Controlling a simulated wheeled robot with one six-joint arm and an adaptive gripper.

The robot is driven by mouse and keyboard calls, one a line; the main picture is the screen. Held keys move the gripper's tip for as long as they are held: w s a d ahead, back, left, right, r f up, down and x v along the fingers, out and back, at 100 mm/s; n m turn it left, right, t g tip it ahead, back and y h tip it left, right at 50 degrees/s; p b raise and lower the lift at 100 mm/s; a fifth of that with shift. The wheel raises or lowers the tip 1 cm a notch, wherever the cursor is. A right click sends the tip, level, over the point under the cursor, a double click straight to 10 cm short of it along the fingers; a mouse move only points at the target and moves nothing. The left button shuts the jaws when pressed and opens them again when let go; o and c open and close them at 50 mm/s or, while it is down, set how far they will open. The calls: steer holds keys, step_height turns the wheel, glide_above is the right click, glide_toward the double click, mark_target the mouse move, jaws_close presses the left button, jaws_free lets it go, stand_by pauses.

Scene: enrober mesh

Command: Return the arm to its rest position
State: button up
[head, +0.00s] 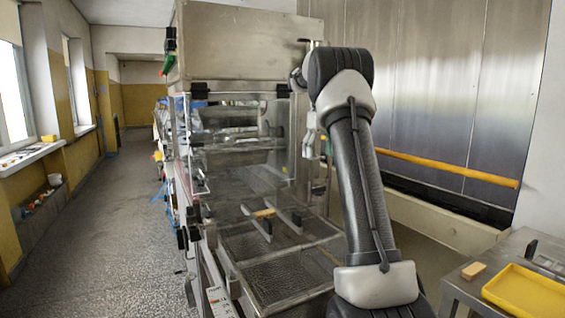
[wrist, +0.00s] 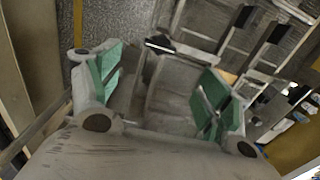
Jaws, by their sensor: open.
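My arm (head: 358,180) rises from the bottom of the head view and bends at a high elbow in front of the steel machine. Its far end reaches toward the machine's right side, partly hidden behind the elbow. My gripper (wrist: 158,85) shows in the wrist view with its two green-padded fingers spread wide apart. Nothing is held between them. Grey rails and mesh lie beyond the fingers in that view.
The enrober machine (head: 243,45) has a clear guard and a wire mesh bed (head: 270,272). A small tan bar (head: 263,213) lies on the bed. At right, a steel table holds a yellow tray (head: 527,292) and a tan block (head: 473,270). The left aisle floor is clear.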

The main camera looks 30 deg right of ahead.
steer(key=shift+m, duration=0.8)
steer(key=f, duration=0.5)
steer(key=shift+s+a, duration=0.15)
steer(key=shift+s, duration=0.2)
steer(key=s+a+t, duration=0.1)
steer(key=s+a, duration=0.7)
steer(key=s, duration=0.3)
steer(key=s+a+n+t, duration=0.1)
steer(key=s+a+t, duration=0.1)
steer(key=s+a, duration=0.6)
steer(key=s+a+n+t, duration=0.1)
steer(key=s+a, duration=0.7)
steer(key=s, duration=0.6)
steer(key=shift+f, duration=0.35)
